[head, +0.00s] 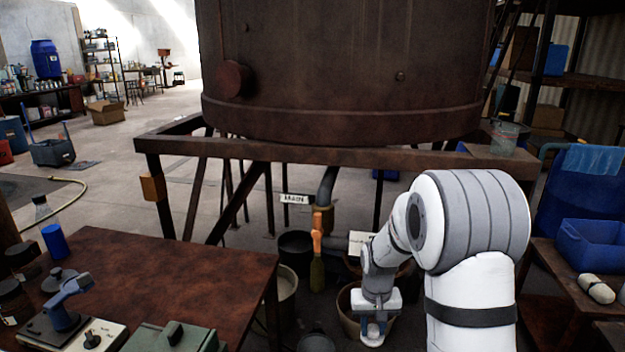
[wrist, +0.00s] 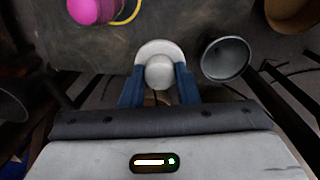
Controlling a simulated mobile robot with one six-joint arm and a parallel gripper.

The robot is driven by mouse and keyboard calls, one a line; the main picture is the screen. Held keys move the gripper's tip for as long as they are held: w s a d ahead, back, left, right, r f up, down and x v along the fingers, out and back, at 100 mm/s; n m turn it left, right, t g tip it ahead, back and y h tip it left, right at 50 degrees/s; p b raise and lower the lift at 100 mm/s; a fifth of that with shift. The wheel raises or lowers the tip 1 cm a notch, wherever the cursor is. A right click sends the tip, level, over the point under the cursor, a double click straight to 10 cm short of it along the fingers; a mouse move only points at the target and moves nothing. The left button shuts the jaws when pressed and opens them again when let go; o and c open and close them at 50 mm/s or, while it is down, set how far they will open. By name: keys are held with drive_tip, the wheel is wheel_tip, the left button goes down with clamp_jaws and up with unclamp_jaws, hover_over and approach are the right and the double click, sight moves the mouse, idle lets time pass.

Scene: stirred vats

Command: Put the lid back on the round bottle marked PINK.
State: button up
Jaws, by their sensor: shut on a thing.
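My gripper (head: 373,332) hangs low beside the buckets under the vat in the head view. In the wrist view my gripper (wrist: 160,80) has its blue jaws shut on a pale round lid (wrist: 145,50) with a ball-like knob between the fingers. A bright pink round thing (wrist: 92,10) is cut off by the top edge, left of and apart from the lid; a yellow curved strip lies beside it. I cannot tell whether it is the bottle. No mark reading PINK is legible in either view.
A grey metal cup or funnel (wrist: 226,58) stands right of the lid. A tan bucket (wrist: 292,12) is at upper right. The rusty vat (head: 345,70) rests on a frame with a MAIN sign (head: 294,198).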

sight(374, 333)
drive_tip(key=shift+s+r+p, duration=0.4)
drive_tip(key=shift+r+p, duration=0.45)
drive_tip(key=shift+p, duration=1.25)
drive_tip(key=shift+s+r+p, duration=0.35)
drive_tip(key=shift+r+p, duration=0.5)
drive_tip(key=shift+p, duration=1.25)
drive_tip(key=p, duration=0.2)
drive_tip(key=shift+s+r+p, duration=0.25)
drive_tip(key=shift+s+p, duration=0.1)
drive_tip(key=shift+p, duration=0.05)
drive_tip(key=shift+f, duration=0.1)
drive_tip(key=s+d+f+n+p, duration=0.1)
drive_tip(key=s+d+f+p, duration=0.2)
drive_tip(key=d, duration=0.7)
drive_tip(key=shift+s+d+f+b, duration=0.1)
drive_tip(key=shift+s+f+b, duration=0.15)
drive_tip(key=shift+f+b, duration=0.6)
drive_tip(key=shift+s+d+f+b, duration=0.15)
drive_tip(key=shift+s+f+b, duration=0.05)
drive_tip(key=shift+f+b, duration=0.65)
drive_tip(key=shift+s+d+f+b, duration=0.1)
drive_tip(key=shift+s+f+b, duration=0.15)
drive_tip(key=shift+f+b, duration=0.55)
drive_tip(key=shift+f, duration=0.1)
drive_tip(key=shift+f+b, duration=0.15)
drive_tip(key=shift+b, duration=0.4)
